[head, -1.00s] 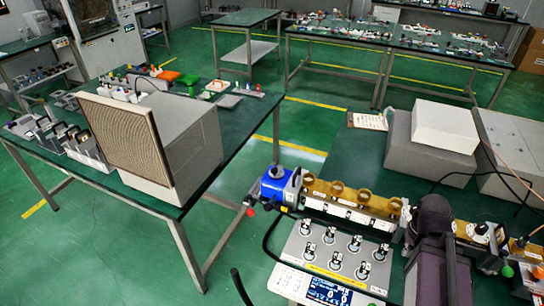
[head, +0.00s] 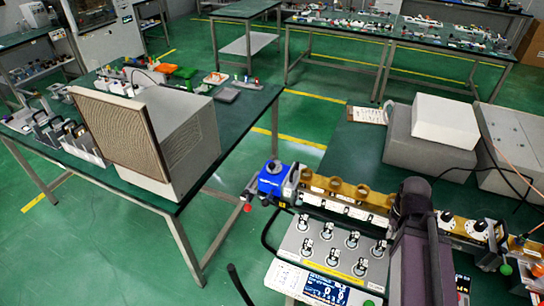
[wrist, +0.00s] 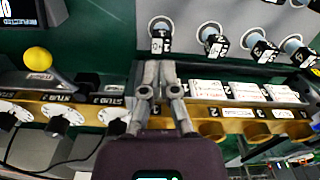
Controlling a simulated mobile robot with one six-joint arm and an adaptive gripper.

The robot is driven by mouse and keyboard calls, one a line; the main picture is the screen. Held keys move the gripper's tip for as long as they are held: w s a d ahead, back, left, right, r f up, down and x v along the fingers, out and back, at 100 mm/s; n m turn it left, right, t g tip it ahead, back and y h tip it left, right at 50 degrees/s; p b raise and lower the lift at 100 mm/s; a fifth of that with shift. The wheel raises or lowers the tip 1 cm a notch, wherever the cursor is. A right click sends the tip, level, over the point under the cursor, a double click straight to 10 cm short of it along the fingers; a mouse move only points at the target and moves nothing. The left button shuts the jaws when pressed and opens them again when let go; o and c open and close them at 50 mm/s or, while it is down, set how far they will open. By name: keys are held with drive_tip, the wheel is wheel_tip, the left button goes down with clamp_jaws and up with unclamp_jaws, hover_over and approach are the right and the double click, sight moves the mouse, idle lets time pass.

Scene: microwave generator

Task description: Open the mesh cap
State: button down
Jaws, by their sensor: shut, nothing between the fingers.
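I cannot single out a mesh cap for certain in either view. The brass-coloured waveguide (head: 352,188) runs along the right bench, with several open brass rings (wrist: 210,130) on it. White labelled plates (wrist: 205,90) lie beside the rings. My gripper (wrist: 158,72) is shut and empty over the waveguide in the wrist view, between the STUB labels at left and the white plates. It covers the part under it. In the head view my arm hides the fingertips.
A box with a brown mesh-like front (head: 118,138) stands on the left table. A control panel (head: 325,245) with several clamp-like fittings lies in front of the waveguide. A blue unit (head: 275,180) sits at its left end. A yellow ball (wrist: 38,59) tops a lever near the stubs.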

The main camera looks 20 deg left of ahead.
drive_tip(key=w+a+r+n+p, duration=0.35)
drive_tip(key=w+a+n, duration=0.35)
drive_tip(key=a+n, duration=0.25)
drive_tip(key=n+p, duration=0.8)
drive_tip(key=n, duration=1.6)
approach(274, 164)
drive_tip(key=s+a+r, duration=0.2)
drive_tip(key=s, duration=0.1)
drive_tip(key=shift+s+d+f, duration=0.15)
drive_tip(key=shift+s+f, duration=0.05)
drive_tip(key=shift+f, duration=0.05)
drive_tip(key=shift+f, duration=0.25)
wheel_tip(274, 164, down, 10)
drive_tip(key=b, duration=1)
drive_tip(key=shift+w+d+r+p, duration=0.15)
drive_tip(key=shift+w+r+p, duration=0.25)
drive_tip(key=shift+w, duration=0.55)
drive_tip(key=shift+w+d+r+p, duration=0.1)
drive_tip(key=shift+w+r+p, duration=0.15)
drive_tip(key=shift+w+r, duration=0.5)
drive_tip(key=shift+w+f, duration=0.2)
drive_tip(key=shift+f, duration=0.05)
